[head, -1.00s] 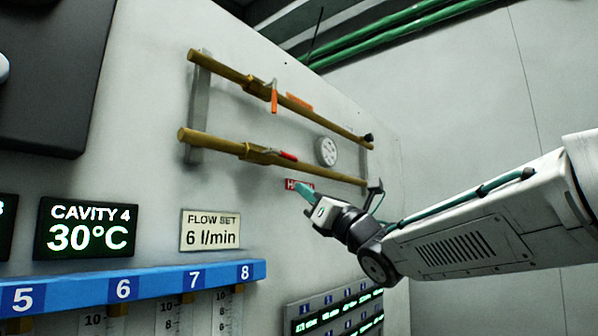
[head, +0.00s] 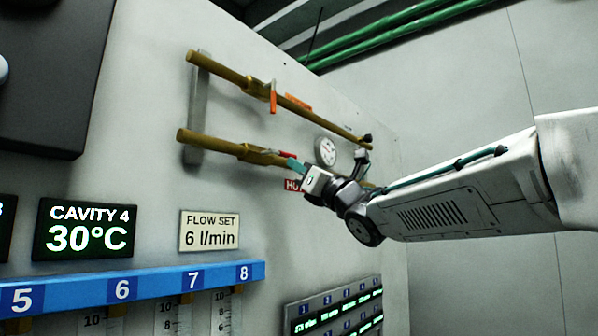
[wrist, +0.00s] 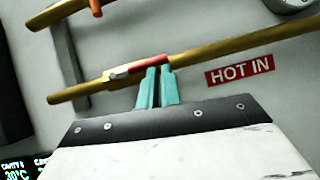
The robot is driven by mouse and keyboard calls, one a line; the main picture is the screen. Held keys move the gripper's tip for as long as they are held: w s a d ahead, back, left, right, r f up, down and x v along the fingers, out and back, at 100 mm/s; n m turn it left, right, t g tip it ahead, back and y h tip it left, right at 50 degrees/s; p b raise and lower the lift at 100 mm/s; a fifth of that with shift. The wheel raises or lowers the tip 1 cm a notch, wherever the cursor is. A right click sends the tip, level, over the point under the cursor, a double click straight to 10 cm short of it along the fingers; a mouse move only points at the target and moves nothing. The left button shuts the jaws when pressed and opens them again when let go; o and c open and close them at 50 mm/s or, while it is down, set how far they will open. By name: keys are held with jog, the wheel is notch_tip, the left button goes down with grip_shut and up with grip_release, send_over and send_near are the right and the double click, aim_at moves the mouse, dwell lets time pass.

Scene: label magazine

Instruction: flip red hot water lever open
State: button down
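The red hot water lever (head: 286,155) lies roughly along the lower brass pipe (head: 215,144), on its valve body. It also shows in the wrist view (wrist: 148,66). My gripper (head: 294,166) has teal fingers, which reach up to the lever's right end from below. In the wrist view, the fingertips (wrist: 159,72) are side by side with only a thin gap and overlap the lever's lower edge. The lever does not appear to be held between them. Whether they touch it I cannot tell. A red HOT IN label (wrist: 239,71) is right of the fingers.
An upper brass pipe (head: 220,73) carries an orange lever (head: 273,97) hanging down. A round gauge (head: 326,151) sits right of the red lever. A FLOW SET sign (head: 210,230) and blue numbered rail (head: 150,282) are below left.

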jog(key=shift+s+r, duration=0.15)
jog(key=shift+r, duration=0.3)
jog(key=shift+f, duration=0.1)
jog(key=s+d+f, duration=0.5)
jog(key=d+f, duration=0.2)
jog(key=f, duration=0.3)
jog(key=shift+s, duration=0.3)
jog(key=shift+f, duration=0.1)
